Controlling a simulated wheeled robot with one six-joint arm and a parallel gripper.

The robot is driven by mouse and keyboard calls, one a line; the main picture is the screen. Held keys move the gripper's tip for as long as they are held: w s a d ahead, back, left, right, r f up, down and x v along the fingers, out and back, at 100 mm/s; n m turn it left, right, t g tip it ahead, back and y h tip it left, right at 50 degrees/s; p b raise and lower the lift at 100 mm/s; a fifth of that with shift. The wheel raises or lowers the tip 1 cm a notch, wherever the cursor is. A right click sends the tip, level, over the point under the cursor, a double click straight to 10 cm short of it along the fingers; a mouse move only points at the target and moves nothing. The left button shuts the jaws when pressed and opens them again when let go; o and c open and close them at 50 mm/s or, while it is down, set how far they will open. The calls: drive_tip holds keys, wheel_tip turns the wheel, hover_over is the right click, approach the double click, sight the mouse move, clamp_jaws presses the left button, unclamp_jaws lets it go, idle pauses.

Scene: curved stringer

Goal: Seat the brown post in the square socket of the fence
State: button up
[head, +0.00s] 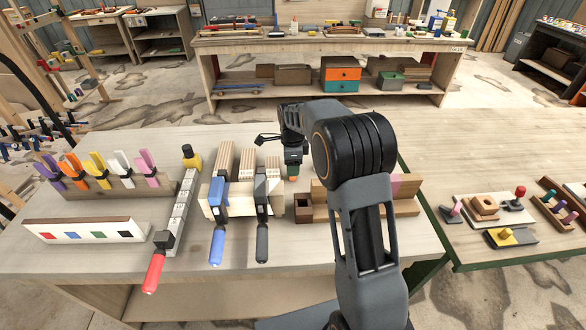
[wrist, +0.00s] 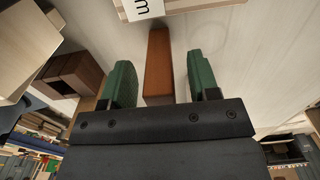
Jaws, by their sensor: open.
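A reddish-brown post (wrist: 159,62) shows in the wrist view between the two green fingers of my gripper (wrist: 163,82). The fingers are apart, with a gap on each side of the post, so it is not clamped. A dark brown block with a square opening (head: 303,209), which looks like the socket, sits at the left end of a light wooden piece (head: 340,207). Brown box shapes (wrist: 72,76) also show left in the wrist view.
Blue (head: 218,205) and black (head: 262,205) clamps hold boards left of my gripper. A long grey clamp (head: 180,210) and a rack of coloured clips (head: 105,185) stand further left. A white strip with coloured squares (head: 88,231) lies in front.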

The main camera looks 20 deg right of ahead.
drive_tip(key=shift+c, duration=0.4)
drive_tip(key=c, duration=0.9)
drive_tip(key=shift+r, duration=0.15)
